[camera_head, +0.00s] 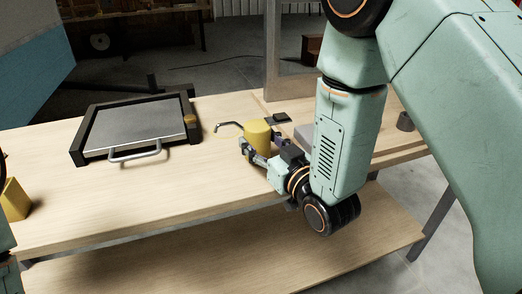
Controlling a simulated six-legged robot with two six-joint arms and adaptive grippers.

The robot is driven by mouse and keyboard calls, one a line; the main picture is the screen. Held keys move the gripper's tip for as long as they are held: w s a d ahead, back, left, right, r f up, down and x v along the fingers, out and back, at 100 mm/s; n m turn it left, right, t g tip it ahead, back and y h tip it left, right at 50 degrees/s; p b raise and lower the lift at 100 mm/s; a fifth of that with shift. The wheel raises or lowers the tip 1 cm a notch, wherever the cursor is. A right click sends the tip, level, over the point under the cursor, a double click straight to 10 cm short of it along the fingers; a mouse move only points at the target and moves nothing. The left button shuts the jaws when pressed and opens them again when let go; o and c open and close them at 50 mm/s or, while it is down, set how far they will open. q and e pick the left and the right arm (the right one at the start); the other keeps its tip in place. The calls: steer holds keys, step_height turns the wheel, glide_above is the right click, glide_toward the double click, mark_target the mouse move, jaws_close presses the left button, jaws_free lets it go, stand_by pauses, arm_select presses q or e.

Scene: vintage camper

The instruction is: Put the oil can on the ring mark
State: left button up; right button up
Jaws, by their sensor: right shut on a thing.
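The yellow oil can (257,133), with a thin dark spout pointing left, stands upright near the middle of the wooden table. My right gripper (252,150) is shut on its lower body from the near side and hides part of it. I cannot tell whether the can's base touches the tabletop.
A dark-framed tray with a grey plate and handle (135,155) lies left of the can. A yellow block (15,200) stands at the left edge. A small dark flat piece (281,118) lies behind the can. The wooden table (150,205) is bare in front of the tray.

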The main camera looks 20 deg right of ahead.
steer(key=shift+f, duration=0.5)
steer(key=shift+w+d+f, duration=0.15)
steer(key=shift+w+f, duration=0.05)
steer(key=shift+s+f, duration=0.15)
steer(key=shift+s, duration=0.05)
steer(key=o, duration=1.2)
steer(key=shift+w+f, duration=0.1)
steer(key=shift+w, duration=0.05)
steer(key=shift+b, duration=0.3)
